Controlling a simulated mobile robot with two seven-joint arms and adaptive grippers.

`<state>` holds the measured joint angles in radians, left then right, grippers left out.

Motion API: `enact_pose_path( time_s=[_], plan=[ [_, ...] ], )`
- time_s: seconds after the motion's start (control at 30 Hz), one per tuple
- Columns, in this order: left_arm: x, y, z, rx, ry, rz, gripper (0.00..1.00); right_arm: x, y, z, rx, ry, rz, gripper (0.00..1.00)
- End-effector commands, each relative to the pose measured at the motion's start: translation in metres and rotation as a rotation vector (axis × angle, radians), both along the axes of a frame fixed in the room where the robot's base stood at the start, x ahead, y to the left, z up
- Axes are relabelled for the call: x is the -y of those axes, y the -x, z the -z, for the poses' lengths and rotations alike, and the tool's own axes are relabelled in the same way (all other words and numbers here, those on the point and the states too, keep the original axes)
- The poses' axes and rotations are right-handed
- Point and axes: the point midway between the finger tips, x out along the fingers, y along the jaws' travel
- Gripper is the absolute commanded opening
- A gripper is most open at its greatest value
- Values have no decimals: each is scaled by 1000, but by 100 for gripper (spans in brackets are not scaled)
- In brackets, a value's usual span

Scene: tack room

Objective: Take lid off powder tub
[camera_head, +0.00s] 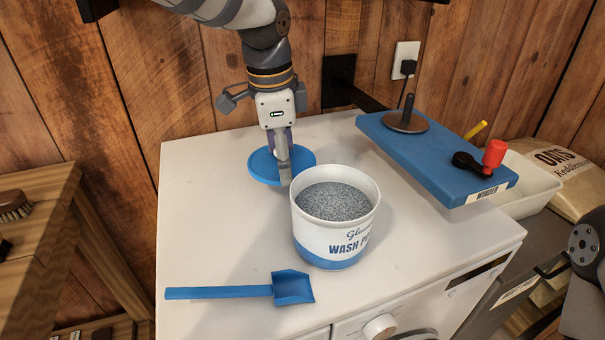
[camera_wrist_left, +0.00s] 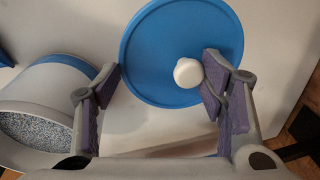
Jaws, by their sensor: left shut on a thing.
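The powder tub (camera_head: 335,238) is white with a blue base band, stands upright on the white machine top and is uncovered. Grey speckled powder (camera_head: 334,201) shows inside; it also shows in the left wrist view (camera_wrist_left: 38,138). The round blue lid (camera_head: 262,171) is off the tub, behind and left of it. I cannot tell whether it rests on the top or hangs just above. Its white knob (camera_wrist_left: 188,72) is by the right finger in the wrist view. My left gripper (camera_head: 282,165) is over the lid, shut on it, though its fingers look wide apart.
A blue scoop (camera_head: 292,287) lies at the front of the white machine top (camera_head: 205,235). A blue board (camera_head: 440,160) with a black-handled disc and a red-topped tool stands at the right rear. A wooden table (camera_head: 50,215) with a brush is at left. My right arm shows at the right edge.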

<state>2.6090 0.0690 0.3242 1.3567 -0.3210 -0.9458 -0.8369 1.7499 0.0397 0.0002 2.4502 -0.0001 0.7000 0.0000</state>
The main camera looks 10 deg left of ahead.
Motion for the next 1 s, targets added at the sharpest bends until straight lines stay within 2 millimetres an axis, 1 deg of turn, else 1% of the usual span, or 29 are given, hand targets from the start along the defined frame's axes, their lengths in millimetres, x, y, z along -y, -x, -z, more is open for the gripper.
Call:
enact_pose_path(
  time_s=[0.17, 0.3, 0.5, 0.63, 0.67, 0.7, 0.73, 1.0],
  plan=[
    [0, 1, 24, -1, -1, 3, 31, 0, -1, -1, 2, 0, 0, 100],
    [1, 0, 47, 0, -1, 4, 31, 0, -1, -1, 2, 0, 0, 100],
    [1, 0, 47, 2, 0, 4, 31, 0, -1, -1, 3, 0, 0, 100],
    [1, 0, 51, 1, 0, 4, 31, 0, -1, -1, 3, 0, 0, 100],
    [1, 0, 50, 2, 0, 4, 71, 0, -1, -1, 3, 0, 0, 100],
    [1, 0, 50, 2, 0, 4, 80, 0, -1, -1, 3, 0, 0, 100],
    [1, 0, 50, 2, 0, 4, 84, 0, -1, -1, 2, 0, 0, 100],
    [1, 0, 50, 1, 0, 4, 84, 0, -1, 0, 2, 0, 0, 100]
  ],
)
